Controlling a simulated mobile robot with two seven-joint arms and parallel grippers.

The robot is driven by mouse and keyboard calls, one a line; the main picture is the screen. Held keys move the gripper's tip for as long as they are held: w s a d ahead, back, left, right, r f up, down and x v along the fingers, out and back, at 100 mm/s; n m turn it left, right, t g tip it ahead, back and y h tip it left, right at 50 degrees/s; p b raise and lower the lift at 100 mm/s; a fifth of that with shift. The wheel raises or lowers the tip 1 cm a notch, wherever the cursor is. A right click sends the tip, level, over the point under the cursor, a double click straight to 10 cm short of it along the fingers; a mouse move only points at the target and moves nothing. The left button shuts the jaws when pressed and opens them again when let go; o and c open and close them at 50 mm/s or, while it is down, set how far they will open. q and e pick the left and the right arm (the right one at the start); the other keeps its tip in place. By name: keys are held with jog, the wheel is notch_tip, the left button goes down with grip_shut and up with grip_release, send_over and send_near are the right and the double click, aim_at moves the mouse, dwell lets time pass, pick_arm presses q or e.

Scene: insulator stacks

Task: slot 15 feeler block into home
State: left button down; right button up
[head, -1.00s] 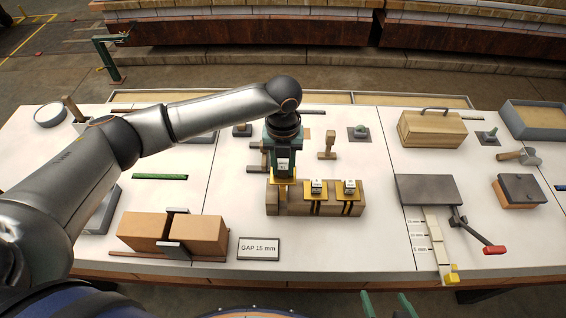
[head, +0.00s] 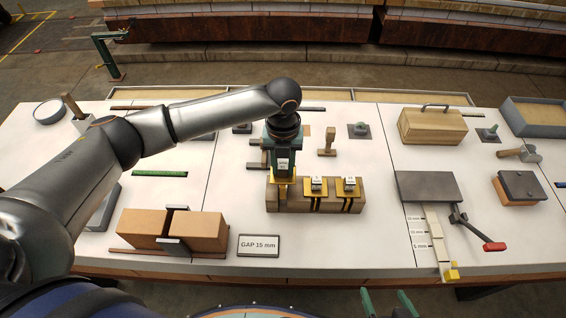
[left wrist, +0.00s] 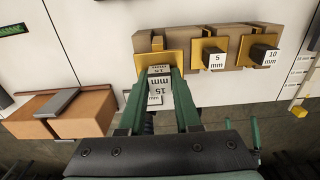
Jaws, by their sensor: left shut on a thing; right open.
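My left gripper (head: 283,174) is shut on the 15 mm feeler block (left wrist: 160,86), whose white label shows between the green fingers in the left wrist view. The block is at the leftmost yellow-plated slot, its home (left wrist: 146,63), on the wooden rack (head: 338,208). How deep it sits is hidden by the fingers. The 5 mm block (head: 317,184) and 10 mm block (head: 350,183) stand in the two slots to the right. My right gripper (head: 386,303) is open and empty at the bottom edge of the head view.
A "GAP 15 mm" sign (head: 259,245) stands in front of the rack. Two brown blocks (head: 200,231) with grey plates between sit to the left. A grey plate with a red-handled lever (head: 494,246) lies to the right. A wooden peg (head: 327,141) stands behind the rack.

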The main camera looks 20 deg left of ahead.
aim_at(283, 179)
pick_arm(q)
jog(key=shift+f+b, duration=1.2)
jog(key=shift+f, duration=1.65)
jog(key=c, duration=0.5)
grip_release()
notch_tip(283, 179, up, 13)
jog(key=shift+f, duration=0.2)
jog(key=shift+s+f, duration=0.1)
